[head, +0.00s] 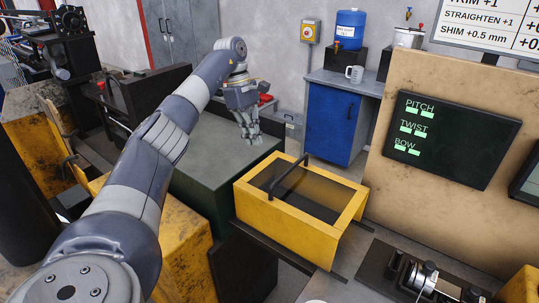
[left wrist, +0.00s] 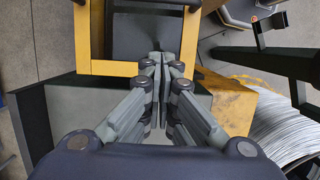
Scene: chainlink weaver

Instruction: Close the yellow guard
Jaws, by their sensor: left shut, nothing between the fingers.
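The yellow guard (head: 275,227) is a box-shaped frame with a dark see-through top panel and a black bar handle (head: 290,176). It sits right of centre in the head view, on dark rails in front of the tan panel. My left gripper (head: 252,140) is shut and empty, above the dark green block at the guard's far left side, apart from the handle. In the left wrist view the shut fingertips (left wrist: 161,58) point toward a yellow frame edge (left wrist: 110,68) of the guard; contact cannot be told. My right gripper is out of view.
The dark green block (head: 205,150) lies under my left arm. A tan panel with a PITCH, TWIST and BOW display (head: 440,135) stands right of the guard. A blue cabinet (head: 335,118) is behind. A coil of wire (left wrist: 285,128) shows in the left wrist view.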

